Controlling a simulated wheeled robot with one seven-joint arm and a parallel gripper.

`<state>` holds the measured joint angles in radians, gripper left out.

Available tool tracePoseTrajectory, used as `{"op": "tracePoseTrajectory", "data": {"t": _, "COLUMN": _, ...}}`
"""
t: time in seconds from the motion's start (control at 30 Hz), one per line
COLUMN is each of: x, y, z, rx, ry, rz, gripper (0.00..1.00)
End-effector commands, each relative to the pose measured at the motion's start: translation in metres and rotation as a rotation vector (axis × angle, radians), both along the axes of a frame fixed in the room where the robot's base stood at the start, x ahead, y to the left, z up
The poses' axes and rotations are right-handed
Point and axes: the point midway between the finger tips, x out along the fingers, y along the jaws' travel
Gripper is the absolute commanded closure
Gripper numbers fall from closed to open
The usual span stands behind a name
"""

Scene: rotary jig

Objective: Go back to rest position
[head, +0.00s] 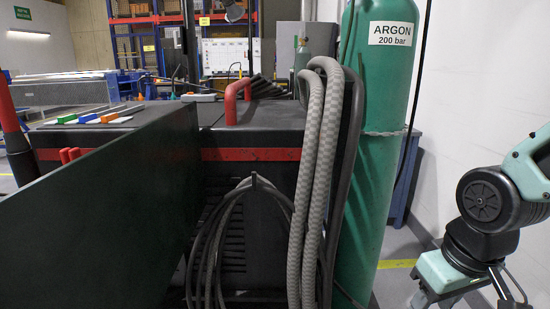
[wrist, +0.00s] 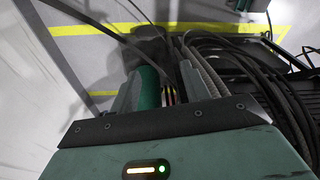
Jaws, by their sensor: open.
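My gripper (wrist: 162,88) shows in the wrist view with its two grey fingers apart. A strip of green (wrist: 147,88) and some thin cables show in the gap between the fingers. I cannot tell from this view whether the fingers touch anything. In the head view my arm is at the right edge, bent downward beside the white wall. Its lower end is at the bottom right and partly cut off by the frame, to the right of the green argon cylinder (head: 372,150) and apart from it.
A black cabinet with a red band (head: 250,154) fills the middle, with grey hoses (head: 312,180) and black cables hanging on it. A dark panel (head: 110,215) stands at left front. The white wall (head: 480,90) is close on the right. Some floor shows between cylinder and wall.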

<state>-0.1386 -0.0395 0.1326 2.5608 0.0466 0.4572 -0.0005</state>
Motion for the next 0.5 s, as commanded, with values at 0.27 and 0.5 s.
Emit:
{"op": "tracePoseTrajectory", "data": {"t": 0.27, "x": -0.051, "y": 0.066, "z": 0.008, "rx": -0.012, "ry": 0.068, "rz": 0.248, "gripper": 0.53}}
{"op": "tracePoseTrajectory", "data": {"t": 0.5, "x": -0.105, "y": 0.104, "z": 0.030, "rx": -0.042, "ry": 0.128, "rz": 0.448, "gripper": 0.53}}
